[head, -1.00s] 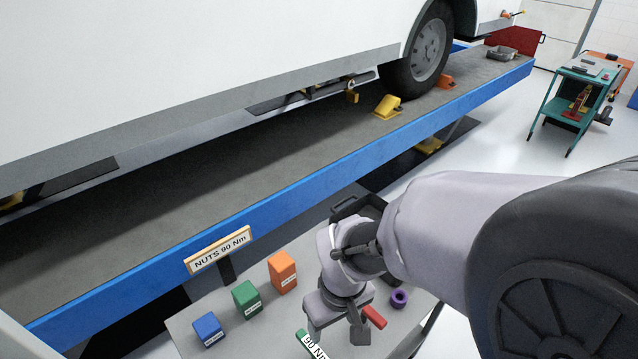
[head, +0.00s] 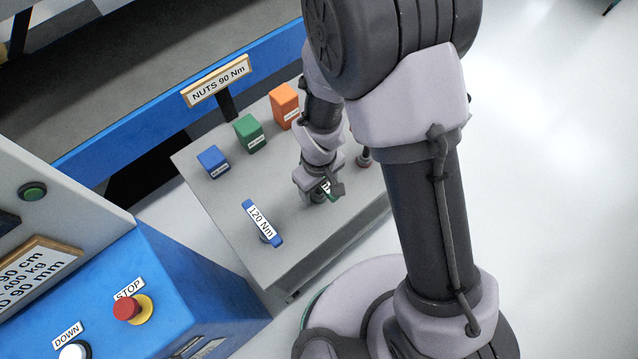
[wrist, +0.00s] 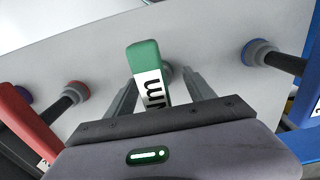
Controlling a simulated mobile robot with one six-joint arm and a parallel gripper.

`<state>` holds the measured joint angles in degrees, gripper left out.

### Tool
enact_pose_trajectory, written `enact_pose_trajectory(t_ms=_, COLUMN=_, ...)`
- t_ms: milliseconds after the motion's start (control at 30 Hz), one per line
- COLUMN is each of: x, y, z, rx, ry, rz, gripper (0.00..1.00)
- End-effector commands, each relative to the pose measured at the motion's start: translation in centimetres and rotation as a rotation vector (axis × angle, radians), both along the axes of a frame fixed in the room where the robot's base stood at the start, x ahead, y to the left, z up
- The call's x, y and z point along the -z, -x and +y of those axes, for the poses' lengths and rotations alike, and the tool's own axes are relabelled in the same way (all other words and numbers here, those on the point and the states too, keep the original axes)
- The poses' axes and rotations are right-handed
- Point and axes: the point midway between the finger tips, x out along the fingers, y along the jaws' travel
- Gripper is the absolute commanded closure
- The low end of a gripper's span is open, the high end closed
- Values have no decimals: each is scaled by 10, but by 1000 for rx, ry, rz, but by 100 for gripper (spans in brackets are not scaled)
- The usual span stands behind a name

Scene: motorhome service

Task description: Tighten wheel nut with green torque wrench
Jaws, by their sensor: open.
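The green torque wrench shows in the wrist view (wrist: 143,58), its green handle end and a white label ending in "Nm" between my fingers. My gripper (wrist: 162,84) is open, with one finger on each side of the handle. I cannot tell whether either finger touches it. In the head view, my gripper (head: 322,196) is low over the grey table, and only a sliver of the green wrench (head: 330,188) shows beside it. The wheel and its nuts are out of view.
The blue 120 Nm wrench (head: 262,222) stands to the left; a red wrench (wrist: 32,122) is on the other side. Blue (head: 213,161), green (head: 248,133) and orange (head: 284,105) boxes line the table's back. A "NUTS 90 Nm" sign (head: 217,80) stands behind. A blue control box (head: 185,290) is at front left.

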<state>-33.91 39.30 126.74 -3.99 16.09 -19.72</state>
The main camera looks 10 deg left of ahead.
Motion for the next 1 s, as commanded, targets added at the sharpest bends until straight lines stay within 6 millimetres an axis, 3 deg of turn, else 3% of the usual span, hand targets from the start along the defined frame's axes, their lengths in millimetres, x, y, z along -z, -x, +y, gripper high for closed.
enact_pose_trajectory(t_ms=67, x=15, y=1, z=-1, rx=0, ry=1, rz=2, gripper=37)
enact_pose_trajectory(t_ms=233, x=13, y=0, z=0, rx=0, ry=0, rz=0, gripper=37)
enact_pose_trajectory(t_ms=567, x=13, y=1, z=0, rx=0, ry=-1, rz=1, gripper=100)
enact_pose_trajectory(t_ms=867, x=12, y=0, z=0, rx=0, ry=0, rz=0, gripper=100)
enact_pose_trajectory(t_ms=1000, x=-13, y=0, z=0, rx=0, ry=-2, rz=-2, gripper=100)
